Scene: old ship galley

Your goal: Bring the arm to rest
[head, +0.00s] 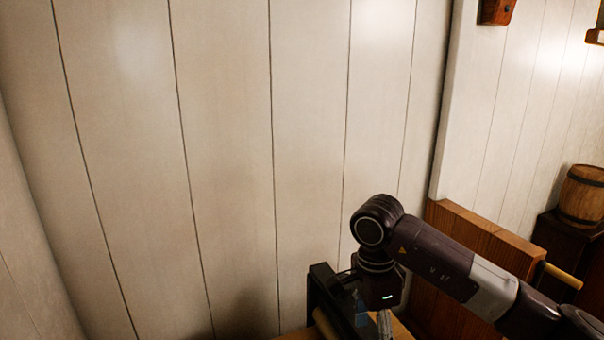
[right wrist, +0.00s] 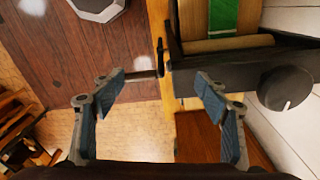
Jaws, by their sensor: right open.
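My right arm comes in from the right in the head view and bends down at the wrist. My right gripper (head: 372,325) is at the bottom edge there, partly cut off, beside a dark-framed device (head: 322,290). In the right wrist view the right gripper (right wrist: 160,86) has its two blue-padded fingers spread wide, with no object clamped between them. Beyond the fingertips there is the dark device (right wrist: 225,58) with a pale roller, a green strip and a round dark knob (right wrist: 285,88). A thin dark rod shows near the left fingertip; I cannot tell whether they touch. My left gripper is not in view.
A white plank wall (head: 230,150) fills most of the head view. A wooden panel (head: 480,232) and a small barrel (head: 582,195) stand at right. In the right wrist view, a dark plank surface (right wrist: 90,50) bears a white octagonal object (right wrist: 97,8); pale floor (right wrist: 140,125) lies below.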

